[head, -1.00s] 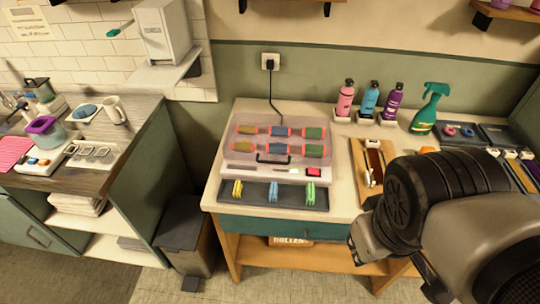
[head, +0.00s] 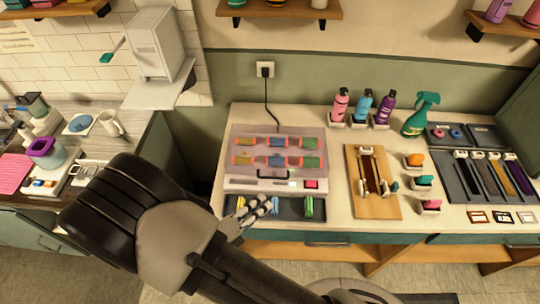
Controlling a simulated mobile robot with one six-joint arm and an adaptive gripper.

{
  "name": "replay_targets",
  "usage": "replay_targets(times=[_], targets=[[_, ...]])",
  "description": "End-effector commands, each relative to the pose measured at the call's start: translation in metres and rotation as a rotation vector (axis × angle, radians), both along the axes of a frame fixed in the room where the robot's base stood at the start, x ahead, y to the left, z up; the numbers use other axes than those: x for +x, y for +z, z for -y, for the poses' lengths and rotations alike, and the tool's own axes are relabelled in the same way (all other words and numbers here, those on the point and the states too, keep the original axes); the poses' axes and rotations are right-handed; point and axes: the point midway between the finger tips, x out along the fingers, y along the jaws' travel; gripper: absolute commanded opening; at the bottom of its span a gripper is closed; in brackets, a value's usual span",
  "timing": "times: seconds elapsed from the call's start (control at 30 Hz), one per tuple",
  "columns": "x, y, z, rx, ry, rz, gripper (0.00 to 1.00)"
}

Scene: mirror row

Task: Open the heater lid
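The heater (head: 250,184) is a pale box on the counter, with a red switch (head: 311,184) at its front right. Its see-through pinkish lid (head: 298,152) is down over two rows of coloured rollers. A dark handle (head: 273,177) is at the lid's front edge. My gripper (head: 268,207) is in front of the heater, over the dark tray (head: 290,215), just below the handle in the picture and seemingly apart from it.
Green clips (head: 309,207) lie in the dark tray. A black cable runs from the heater to a wall socket (head: 265,70). A wooden board (head: 380,207) lies to the right; three bottles (head: 361,104) and a green spray bottle (head: 420,115) stand behind. A washing counter is at left.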

Motion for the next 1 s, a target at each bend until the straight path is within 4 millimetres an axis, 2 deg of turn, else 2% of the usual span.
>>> replay_targets(times=[0.1,0.2,0.33,0.43,0.57,1.0], targets=[[-0.011,-0.022,-0.025,-0.185,0.203,-0.074,0.17],[-0.017,-0.036,-0.036,-0.282,0.304,-0.108,0.17],[-0.019,-0.045,-0.042,-0.338,0.364,-0.125,0.17],[-0.011,-0.049,-0.039,-0.346,0.368,-0.128,0.17],[0.008,-0.054,-0.028,-0.344,0.364,-0.13,0.17],[0.093,-0.072,0.012,-0.34,0.362,-0.128,0.17]])
